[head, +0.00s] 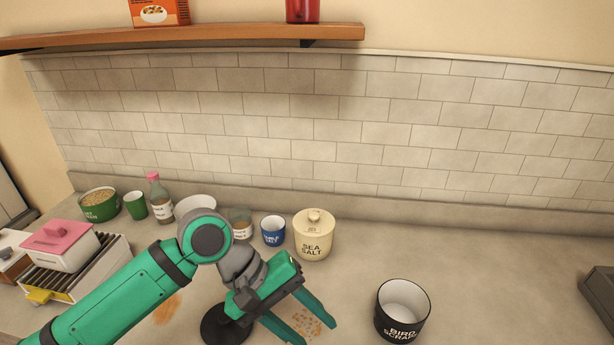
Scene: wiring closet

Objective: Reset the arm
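My green arm reaches in from the lower left over a grey kitchen counter. My gripper (317,332) points down and to the right, its two green fingers spread apart with no object visible between them. Orange-brown crumbs (308,320) show on the counter between and behind the fingers. The fingertips are near the bottom edge of the view, and their height above the counter is hard to tell.
A cream SEA SALT jar (313,240) and a blue cup (272,231) stand behind my gripper. A black BIRD SCRAPS pot (402,312) stands right. A pink-lidded box (62,246) sits left on a rack. A wooden shelf (200,37) hangs above. Counter space around the pot is clear.

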